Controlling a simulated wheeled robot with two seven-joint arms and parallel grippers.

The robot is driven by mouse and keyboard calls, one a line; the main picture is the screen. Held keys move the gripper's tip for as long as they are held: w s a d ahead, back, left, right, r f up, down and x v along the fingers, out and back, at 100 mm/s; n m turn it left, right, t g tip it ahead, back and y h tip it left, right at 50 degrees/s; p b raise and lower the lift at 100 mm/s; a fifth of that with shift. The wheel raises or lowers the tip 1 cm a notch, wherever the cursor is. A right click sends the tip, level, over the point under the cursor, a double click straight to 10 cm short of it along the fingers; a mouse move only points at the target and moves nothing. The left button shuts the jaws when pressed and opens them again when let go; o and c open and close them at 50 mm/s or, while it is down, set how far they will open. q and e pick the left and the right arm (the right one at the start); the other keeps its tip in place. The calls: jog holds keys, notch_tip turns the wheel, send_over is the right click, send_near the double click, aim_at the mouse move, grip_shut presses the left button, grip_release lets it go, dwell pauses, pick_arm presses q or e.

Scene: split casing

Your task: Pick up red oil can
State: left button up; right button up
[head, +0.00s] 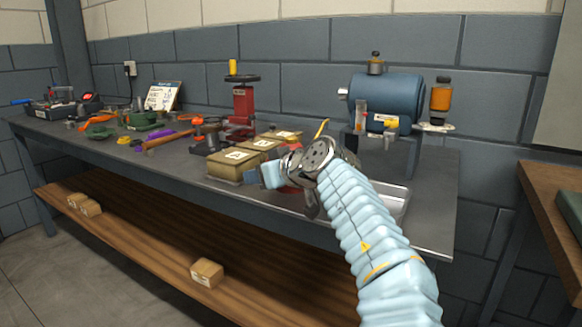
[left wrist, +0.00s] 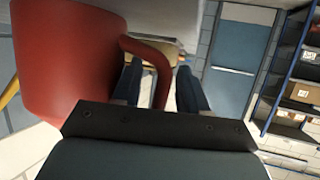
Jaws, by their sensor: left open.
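The red oil can (left wrist: 70,65) fills the left of the left wrist view, close to the camera. Its curved red handle (left wrist: 162,68) lies between the two fingers of my left gripper (left wrist: 158,78), which are open with space around the handle. In the head view my left gripper (head: 283,178) is over the front of the workbench and hides most of the can. Only a little red and a thin yellow spout (head: 322,128) show around it. My right gripper is in neither view.
Tan boxes (head: 236,163) stand just left of my gripper on the workbench (head: 110,148). A metal tray (head: 396,203) lies to its right. A blue motor (head: 386,98) and a red stand (head: 243,103) are behind. Several tools lie at the left.

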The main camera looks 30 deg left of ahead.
pick_arm(q)
grip_shut()
jog(key=shift+r, duration=0.1)
